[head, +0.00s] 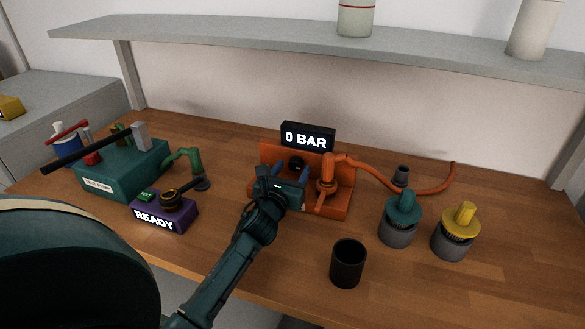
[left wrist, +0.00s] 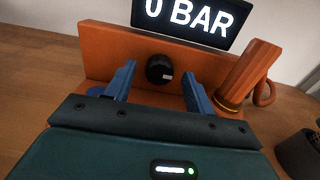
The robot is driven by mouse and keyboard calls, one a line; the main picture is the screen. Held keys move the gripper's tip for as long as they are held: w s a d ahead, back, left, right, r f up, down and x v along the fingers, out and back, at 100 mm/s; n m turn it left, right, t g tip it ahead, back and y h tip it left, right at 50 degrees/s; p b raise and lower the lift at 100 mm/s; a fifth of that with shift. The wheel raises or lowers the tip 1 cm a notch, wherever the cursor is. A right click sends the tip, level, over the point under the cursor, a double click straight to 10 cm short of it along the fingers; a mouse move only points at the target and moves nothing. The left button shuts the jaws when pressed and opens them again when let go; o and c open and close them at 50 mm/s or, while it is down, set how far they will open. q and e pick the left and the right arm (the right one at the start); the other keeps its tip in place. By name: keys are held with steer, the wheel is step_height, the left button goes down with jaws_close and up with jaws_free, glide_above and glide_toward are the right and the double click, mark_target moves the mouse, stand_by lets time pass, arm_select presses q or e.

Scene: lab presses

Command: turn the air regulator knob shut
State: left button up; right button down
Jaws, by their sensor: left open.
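The air regulator is an orange unit (head: 340,199) on the wooden table, with a black display (head: 307,137) on top reading "0 BAR". Its round black knob (left wrist: 160,69) sits on the upright orange back plate (left wrist: 100,50); the knob also shows in the head view (head: 296,163). My left gripper (head: 291,172) is in front of the plate. In the left wrist view its two blue fingers (left wrist: 160,85) are open, one to each side of the knob and apart from it. The knob has a small pale mark at its lower right. My right gripper is not in view.
An orange valve (head: 327,176) and hose (head: 432,190) are right of the knob. Teal-topped (head: 403,206) and yellow-topped (head: 462,220) containers and a black cup (head: 348,262) stand right. A green machine (head: 120,170) and purple "READY" box (head: 165,213) are left. A shelf (head: 240,35) overhangs behind.

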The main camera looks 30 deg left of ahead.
arm_select(q)
steer(key=shift+w+a, duration=0.1)
steer(key=shift+w, duration=0.4)
steer(key=c, duration=1)
